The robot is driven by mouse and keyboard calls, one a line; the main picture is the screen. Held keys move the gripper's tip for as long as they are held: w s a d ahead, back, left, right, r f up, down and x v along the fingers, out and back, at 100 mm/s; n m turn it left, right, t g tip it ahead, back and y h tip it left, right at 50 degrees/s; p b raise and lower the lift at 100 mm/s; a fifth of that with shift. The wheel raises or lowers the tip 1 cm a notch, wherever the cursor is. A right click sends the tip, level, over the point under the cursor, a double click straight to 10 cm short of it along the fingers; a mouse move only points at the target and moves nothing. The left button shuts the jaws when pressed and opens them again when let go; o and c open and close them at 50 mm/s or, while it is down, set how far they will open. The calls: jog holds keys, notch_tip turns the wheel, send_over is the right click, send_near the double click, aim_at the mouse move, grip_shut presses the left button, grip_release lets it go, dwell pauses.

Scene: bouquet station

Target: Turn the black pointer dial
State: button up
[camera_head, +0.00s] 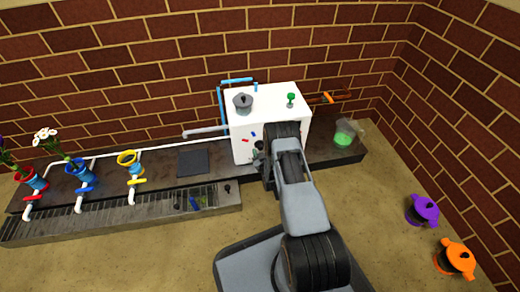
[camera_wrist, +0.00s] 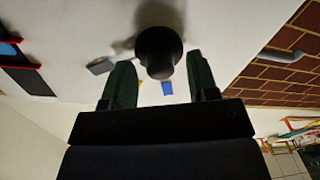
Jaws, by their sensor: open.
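The black dial (camera_wrist: 158,48) is a round dark knob standing out from the white face of the box (camera_head: 241,150). In the wrist view my gripper (camera_wrist: 160,66) is open, with one dark green finger on each side of the dial and visible gaps to both. The fingertips reach about the dial's near end; no contact shows. Small blue, yellow and grey marks show on the face around it. The pointer's direction cannot be made out. In the head view my arm hides most of the dial and the box's front.
A grey pot (camera_head: 243,103) and a green knob (camera_head: 291,98) are on top of the box. Red (camera_head: 31,180), blue (camera_head: 81,173) and yellow (camera_head: 130,160) vases stand left. A green-filled jar (camera_head: 344,133) stands right. Purple (camera_head: 423,211) and orange (camera_head: 456,259) pots are at far right.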

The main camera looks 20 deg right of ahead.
jog(key=shift+w, duration=0.1)
jog(key=shift+c, duration=0.3)
jog(key=c, duration=0.9)
jog(key=shift+o, duration=0.2)
jog(key=n, duration=0.4)
jog(key=shift+n, duration=1.8)
jog(key=o, duration=0.9)
